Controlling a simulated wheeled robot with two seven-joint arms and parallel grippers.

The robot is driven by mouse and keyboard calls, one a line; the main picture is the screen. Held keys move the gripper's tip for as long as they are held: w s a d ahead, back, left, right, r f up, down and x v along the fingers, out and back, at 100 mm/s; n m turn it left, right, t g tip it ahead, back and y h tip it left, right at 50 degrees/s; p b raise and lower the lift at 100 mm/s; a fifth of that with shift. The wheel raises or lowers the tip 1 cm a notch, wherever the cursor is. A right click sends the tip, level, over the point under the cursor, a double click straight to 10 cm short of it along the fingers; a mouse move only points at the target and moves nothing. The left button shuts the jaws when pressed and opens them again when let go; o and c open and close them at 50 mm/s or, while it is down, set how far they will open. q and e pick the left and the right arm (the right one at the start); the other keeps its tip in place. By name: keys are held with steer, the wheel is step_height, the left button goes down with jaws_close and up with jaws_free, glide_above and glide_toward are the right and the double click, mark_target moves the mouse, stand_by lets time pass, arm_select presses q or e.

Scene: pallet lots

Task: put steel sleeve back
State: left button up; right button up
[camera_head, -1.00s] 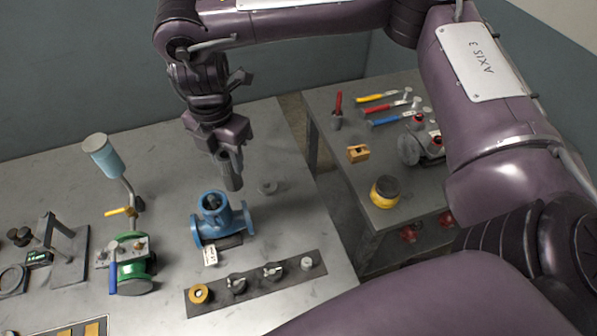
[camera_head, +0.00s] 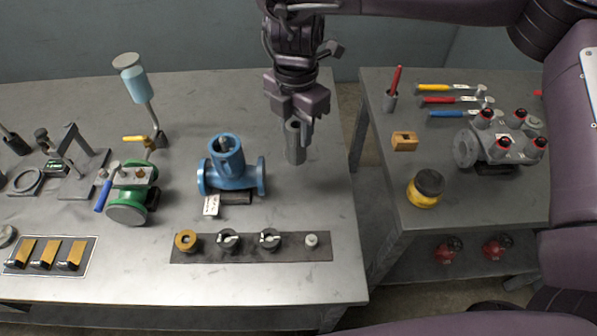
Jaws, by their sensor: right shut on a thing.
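The steel sleeve (camera_head: 295,151) is a dark grey cylinder, held upright in the jaws of my right gripper (camera_head: 299,127). It is over the main table, to the right of the blue valve body (camera_head: 230,179). I cannot tell whether its lower end touches the table. The low round grey piece seen earlier on the table right of the valve is not visible now; the sleeve may hide it. My left gripper is not in view.
In front, a dark strip (camera_head: 202,256) bears several small parts. A green valve (camera_head: 128,200) with a tall blue cup (camera_head: 131,75) stands left. The right-hand table (camera_head: 385,155) carries hammers, a yellow pot (camera_head: 426,189) and a grey manifold (camera_head: 490,146). Bare tabletop lies right of the valve.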

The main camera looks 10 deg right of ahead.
steer(key=shift+d+f, duration=0.1)
steer(key=shift+f, duration=6.1)
steer(key=shift+b, duration=0.35)
steer(key=o, duration=1.1)
steer(key=shift+f, duration=0.1)
steer(key=shift+s, duration=0.1)
steer(key=shift+r, duration=0.25)
step_height(320, 180, up, 12)
steer(key=shift+f, duration=0.1)
steer(key=shift+f, duration=0.1)
